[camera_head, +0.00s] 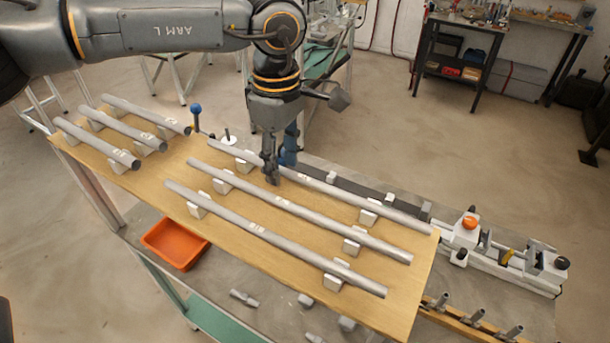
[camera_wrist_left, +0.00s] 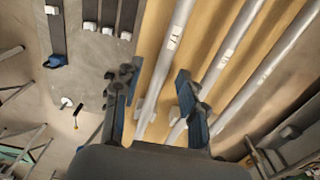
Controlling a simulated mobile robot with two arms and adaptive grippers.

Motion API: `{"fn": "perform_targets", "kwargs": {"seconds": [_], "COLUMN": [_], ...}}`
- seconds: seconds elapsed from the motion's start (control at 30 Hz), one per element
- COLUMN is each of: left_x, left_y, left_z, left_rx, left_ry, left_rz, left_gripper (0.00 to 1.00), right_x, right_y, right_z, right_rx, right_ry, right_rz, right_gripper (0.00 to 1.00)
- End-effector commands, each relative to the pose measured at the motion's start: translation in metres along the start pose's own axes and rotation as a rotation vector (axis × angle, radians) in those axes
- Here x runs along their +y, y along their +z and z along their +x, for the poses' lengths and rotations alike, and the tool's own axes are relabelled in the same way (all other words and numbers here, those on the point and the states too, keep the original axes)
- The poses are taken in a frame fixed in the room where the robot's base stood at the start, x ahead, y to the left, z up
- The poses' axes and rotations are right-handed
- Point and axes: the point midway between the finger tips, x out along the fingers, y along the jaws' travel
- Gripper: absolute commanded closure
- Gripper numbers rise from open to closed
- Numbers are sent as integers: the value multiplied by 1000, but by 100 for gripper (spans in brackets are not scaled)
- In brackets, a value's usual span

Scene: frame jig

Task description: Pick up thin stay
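Three long grey tubes lie in white holders on the wooden board: a far one (camera_head: 350,194), a middle one (camera_head: 300,212) and a near one (camera_head: 260,228). Three shorter tubes (camera_head: 122,127) lie at the board's left end. The labels are too small to read, so I cannot tell which tube is the thin stay. My left gripper (camera_head: 279,171) points down at the far long tube. In the left wrist view its fingers (camera_wrist_left: 155,82) are apart, with the far tube (camera_wrist_left: 168,58) running between them; I cannot tell whether they touch it. My right gripper is out of view.
An orange bin (camera_head: 174,244) sits below the board's near edge. A jig rail with orange-knobbed clamps (camera_head: 468,226) stands at the right. A blue-knobbed post (camera_head: 196,112) rises behind the short tubes. Several small metal parts lie on the lower grey bench (camera_head: 270,318).

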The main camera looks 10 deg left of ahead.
Motion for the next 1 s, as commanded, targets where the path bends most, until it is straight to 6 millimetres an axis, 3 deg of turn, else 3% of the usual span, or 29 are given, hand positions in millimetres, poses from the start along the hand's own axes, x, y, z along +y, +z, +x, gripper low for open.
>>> {"fn": "perform_targets", "kwargs": {"seconds": [0.03,0.2,0.67,0.9,1.0], "left_x": [0,0,1,1,2], "left_y": [0,0,0,2,19], "left_z": [0,0,-5,-32,-48], "left_rx": [0,0,0,-1,-1], "left_ry": [0,1,3,5,6], "left_rz": [0,0,0,2,4], "left_gripper": [67,100,100,100,100], "right_x": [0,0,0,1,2], "right_y": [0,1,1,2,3], "right_z": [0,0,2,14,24], "right_rx": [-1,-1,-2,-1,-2], "right_ry": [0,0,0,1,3], "right_rz": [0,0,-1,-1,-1], "right_gripper": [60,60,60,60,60]}}
